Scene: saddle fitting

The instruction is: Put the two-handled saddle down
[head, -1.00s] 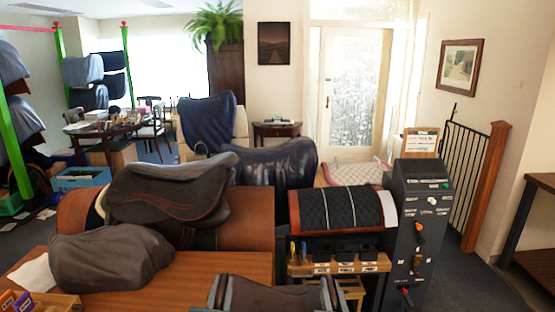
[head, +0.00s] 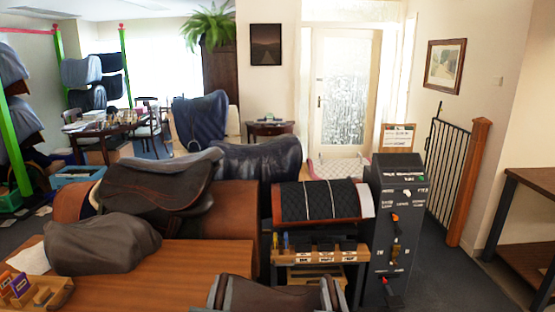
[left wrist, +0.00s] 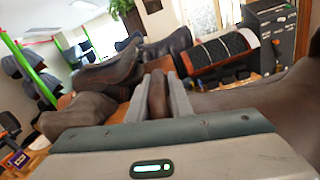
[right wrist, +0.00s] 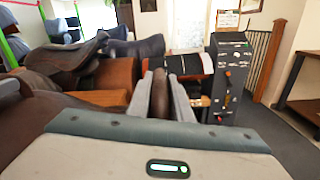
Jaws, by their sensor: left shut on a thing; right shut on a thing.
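The two-handled saddle (head: 275,292) is dark brown and shows only in part at the bottom middle of the head view. My left gripper (head: 221,292) is at its left end and my right gripper (head: 333,293) at its right end. In the left wrist view a brown handle (left wrist: 157,96) stands between the grey fingers, with the saddle body (left wrist: 265,105) to the right. In the right wrist view the other handle (right wrist: 160,95) is between the fingers, with the saddle body (right wrist: 45,115) to the left. The saddle's underside is hidden.
A wooden table (head: 190,265) at front left carries a grey-brown covered form (head: 100,245). Behind it a brown saddle (head: 155,188) sits on a brown stand. A black quilted pad (head: 316,201) and a dark control column (head: 397,235) stand to the right. Floor is clear at far right.

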